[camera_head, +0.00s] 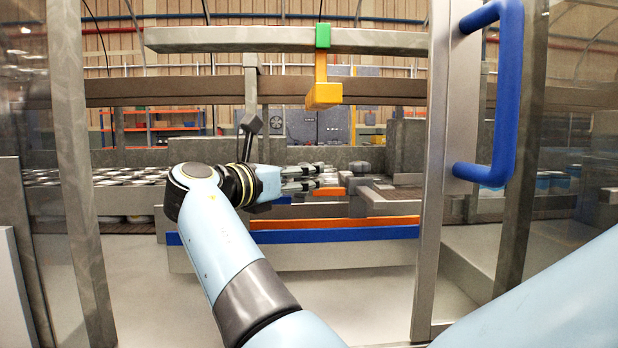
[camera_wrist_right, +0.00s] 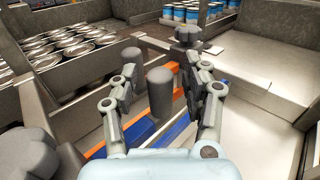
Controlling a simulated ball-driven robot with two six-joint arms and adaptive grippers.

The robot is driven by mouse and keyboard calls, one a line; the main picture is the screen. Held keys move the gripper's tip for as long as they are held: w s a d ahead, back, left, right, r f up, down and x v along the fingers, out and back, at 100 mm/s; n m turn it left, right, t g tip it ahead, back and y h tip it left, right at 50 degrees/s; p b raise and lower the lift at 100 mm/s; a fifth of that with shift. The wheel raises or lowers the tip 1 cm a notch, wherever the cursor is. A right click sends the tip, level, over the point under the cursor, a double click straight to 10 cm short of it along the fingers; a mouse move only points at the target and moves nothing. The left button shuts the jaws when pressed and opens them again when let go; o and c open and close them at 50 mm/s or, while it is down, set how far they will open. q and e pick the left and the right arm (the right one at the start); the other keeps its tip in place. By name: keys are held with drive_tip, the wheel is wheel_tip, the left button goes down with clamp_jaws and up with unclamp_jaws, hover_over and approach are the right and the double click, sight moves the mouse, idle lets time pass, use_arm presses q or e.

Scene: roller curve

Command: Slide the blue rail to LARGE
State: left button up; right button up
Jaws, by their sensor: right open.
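The blue rail (camera_head: 340,234) runs left to right along the front of the conveyor in the head view, just below an orange rail (camera_head: 390,221). In the right wrist view the blue rail (camera_wrist_right: 180,129) passes under my gripper, partly hidden by it. My right gripper (camera_head: 318,178) points right, above the rails. Its fingers (camera_wrist_right: 167,76) are open in the wrist view, with an upright grey post (camera_wrist_right: 160,92) showing between them. I cannot tell whether they touch the post. No LARGE marking is readable. My left gripper is not in view.
Cans (camera_wrist_right: 75,48) fill the conveyor on the left; blue-labelled cans (camera_wrist_right: 185,13) stand at the back. A metal upright with a blue door handle (camera_head: 505,100) stands at right. A yellow block (camera_head: 323,96) hangs from the overhead beam (camera_head: 250,40).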

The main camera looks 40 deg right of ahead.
drive_tip(key=shift+c, duration=0.4)
drive_tip(key=c, duration=0.9)
clamp_jaws()
